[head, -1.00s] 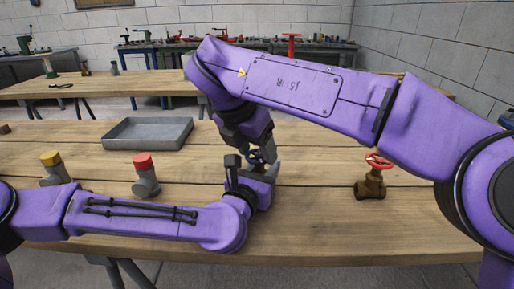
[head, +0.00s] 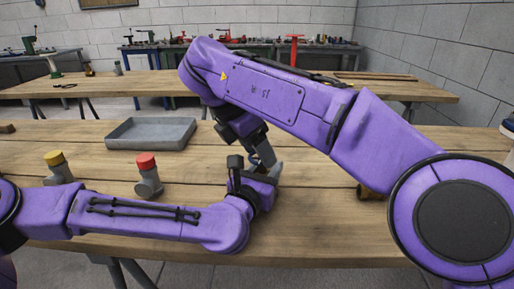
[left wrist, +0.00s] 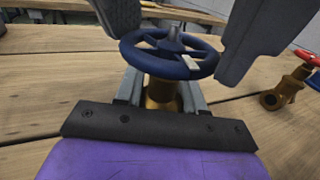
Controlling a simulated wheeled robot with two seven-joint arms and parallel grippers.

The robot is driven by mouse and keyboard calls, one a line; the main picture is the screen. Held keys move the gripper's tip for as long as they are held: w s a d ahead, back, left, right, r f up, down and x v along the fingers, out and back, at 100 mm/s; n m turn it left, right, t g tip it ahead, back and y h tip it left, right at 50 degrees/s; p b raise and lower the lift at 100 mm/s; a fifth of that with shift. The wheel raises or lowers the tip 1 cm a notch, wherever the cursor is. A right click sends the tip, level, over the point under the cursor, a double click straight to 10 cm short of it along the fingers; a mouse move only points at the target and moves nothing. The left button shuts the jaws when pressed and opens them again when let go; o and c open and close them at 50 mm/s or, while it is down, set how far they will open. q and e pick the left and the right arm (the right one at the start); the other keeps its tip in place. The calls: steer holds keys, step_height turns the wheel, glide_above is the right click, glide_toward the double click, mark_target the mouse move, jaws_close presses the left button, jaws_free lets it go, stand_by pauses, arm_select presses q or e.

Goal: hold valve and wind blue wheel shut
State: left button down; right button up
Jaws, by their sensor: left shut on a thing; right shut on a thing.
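The blue wheel (left wrist: 172,52) sits flat on top of a brass valve body (left wrist: 160,92) in the left wrist view. A pale mark shows on the wheel's right rim. My left gripper (left wrist: 160,101) is shut around the brass body below the wheel; it also shows in the head view (head: 262,184). My right gripper (head: 266,158) comes down from above, and its two grey fingers show on opposite sides of the blue wheel in the left wrist view, shut on it.
A valve with a red wheel (left wrist: 308,57) stands to the right; my right arm mostly hides it in the head view. A red-capped fitting (head: 147,175), a yellow-capped fitting (head: 56,167) and a grey tray (head: 151,133) are on the wooden table (head: 330,220) at left.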

steer(key=shift+w+d+r, duration=0.1)
steer(key=o, duration=1.1)
steer(key=shift+c, duration=0.2)
